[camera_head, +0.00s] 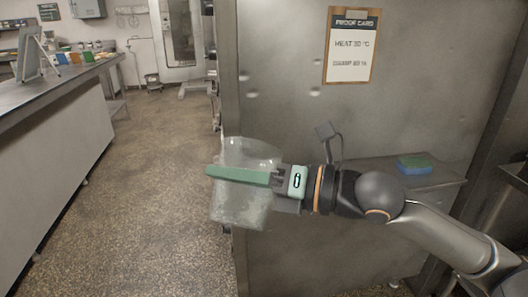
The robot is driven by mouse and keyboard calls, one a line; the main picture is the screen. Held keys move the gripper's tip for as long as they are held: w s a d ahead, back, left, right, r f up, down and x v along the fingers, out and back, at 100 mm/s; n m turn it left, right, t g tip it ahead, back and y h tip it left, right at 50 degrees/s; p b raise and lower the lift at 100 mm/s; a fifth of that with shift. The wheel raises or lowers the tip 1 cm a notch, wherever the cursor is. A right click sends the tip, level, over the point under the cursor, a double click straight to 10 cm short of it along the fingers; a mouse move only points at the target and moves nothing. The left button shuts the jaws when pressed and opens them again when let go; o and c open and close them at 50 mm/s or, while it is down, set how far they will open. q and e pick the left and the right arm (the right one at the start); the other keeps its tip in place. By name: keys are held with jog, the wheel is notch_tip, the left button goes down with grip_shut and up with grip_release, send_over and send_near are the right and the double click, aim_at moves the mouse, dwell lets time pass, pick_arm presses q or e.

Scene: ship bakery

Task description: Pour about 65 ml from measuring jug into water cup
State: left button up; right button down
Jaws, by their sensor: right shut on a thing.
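The measuring jug (245,207) is a clear, see-through vessel in the middle of the head view. My right gripper (228,178) is shut on it, with a green finger lying across its near side. The jug is held up in the air and looks close to upright. I cannot tell the level of what is in it. I cannot make out the water cup in this view. My left gripper is not in view.
A metal wall panel with a proof card (350,50) stands behind the jug. A low steel shelf (365,172) bears a blue-green sponge (414,164). A long counter (50,95) at left carries small coloured containers (75,58). Open floor (150,170) lies between.

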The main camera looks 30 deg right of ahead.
aim_at(238, 137)
jog(key=r+p, duration=0.1)
jog(key=r+m+p, duration=0.1)
jog(key=w+d+r+m+p, duration=0.1)
jog(key=shift+r, duration=0.2)
jog(key=shift+w+d+r+m+p, duration=0.35)
jog(key=shift+r+m+p, duration=0.2)
jog(key=shift+p, duration=0.35)
jog(key=shift+w+d+r+m+p, duration=0.3)
jog(key=shift+w+r+m+p, duration=0.2)
jog(key=shift+p, duration=0.4)
jog(key=shift+w+d+r+m+p, duration=0.25)
jog(key=shift+d+r+m+p, duration=0.25)
jog(key=shift+p, duration=0.4)
jog(key=shift+w+d+r+m, duration=0.25)
jog(key=shift+w+d, duration=0.05)
jog(key=shift+w, duration=0.2)
jog(key=shift+w+d+r, duration=0.2)
jog(key=shift+w+d, duration=0.1)
jog(key=shift+w+r+m, duration=0.1)
jog(key=shift+r+m, duration=0.1)
jog(key=shift+m, duration=0.2)
